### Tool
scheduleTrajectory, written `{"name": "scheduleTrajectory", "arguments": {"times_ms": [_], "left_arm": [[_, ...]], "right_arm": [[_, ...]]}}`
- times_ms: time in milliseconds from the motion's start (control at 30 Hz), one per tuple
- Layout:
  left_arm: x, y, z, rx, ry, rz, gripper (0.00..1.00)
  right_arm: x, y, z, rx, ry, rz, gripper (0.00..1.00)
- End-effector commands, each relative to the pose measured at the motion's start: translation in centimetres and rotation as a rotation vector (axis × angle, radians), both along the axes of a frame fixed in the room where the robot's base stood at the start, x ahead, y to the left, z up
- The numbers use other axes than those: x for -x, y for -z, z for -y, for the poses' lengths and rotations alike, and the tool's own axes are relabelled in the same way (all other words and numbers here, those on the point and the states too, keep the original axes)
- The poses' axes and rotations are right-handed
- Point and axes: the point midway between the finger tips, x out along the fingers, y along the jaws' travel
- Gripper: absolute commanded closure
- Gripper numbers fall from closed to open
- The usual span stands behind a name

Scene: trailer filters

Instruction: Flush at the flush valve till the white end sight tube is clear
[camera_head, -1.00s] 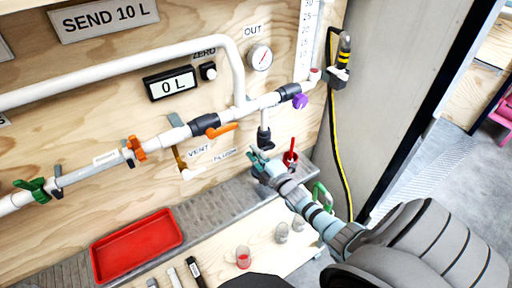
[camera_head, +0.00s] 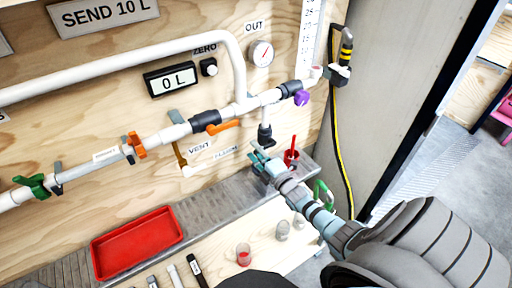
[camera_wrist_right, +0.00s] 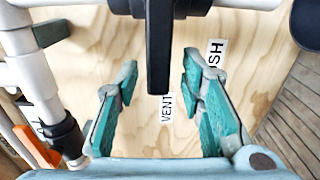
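The flush valve is on the black-ended branch (camera_head: 265,133) below the main white pipe, near the partly covered FLUSH label (camera_head: 222,155). My right gripper (camera_head: 262,157) is just below that branch. In the right wrist view its teal fingers (camera_wrist_right: 160,65) are open, on either side of a dark upright handle (camera_wrist_right: 158,45); contact cannot be told. A short white pipe end (camera_head: 316,72) with a pinkish spot stands at the pipe's right end. It may be the sight tube, but I cannot tell how clear it is. My left gripper is not in view.
A purple handle (camera_head: 302,97) and an orange lever (camera_head: 222,127) sit on the pipe. The display (camera_head: 170,80) reads 0 L. A red tray (camera_head: 138,243) and small cups (camera_head: 283,228) are below.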

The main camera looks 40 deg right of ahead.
Motion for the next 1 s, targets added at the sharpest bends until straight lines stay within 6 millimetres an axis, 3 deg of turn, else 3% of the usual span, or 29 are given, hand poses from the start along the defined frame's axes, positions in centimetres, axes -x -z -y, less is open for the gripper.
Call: {"name": "scheduleTrajectory", "arguments": {"times_ms": [267,367,700,800,1000], "left_arm": [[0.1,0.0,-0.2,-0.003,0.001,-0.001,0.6],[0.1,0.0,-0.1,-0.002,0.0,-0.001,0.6],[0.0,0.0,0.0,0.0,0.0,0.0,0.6],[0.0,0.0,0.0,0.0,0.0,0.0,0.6],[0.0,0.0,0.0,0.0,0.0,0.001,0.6]], "right_arm": [[0.4,0.0,0.0,-0.002,0.0,0.001,0.64],[2.0,0.1,-0.2,-0.001,0.0,-0.001,0.64],[10.6,0.1,-1.1,-0.002,-0.002,-0.003,0.64],[11.6,0.1,-1.2,-0.002,-0.001,-0.001,0.64],[11.9,0.0,-1.2,-0.002,0.0,0.0,0.64]]}}
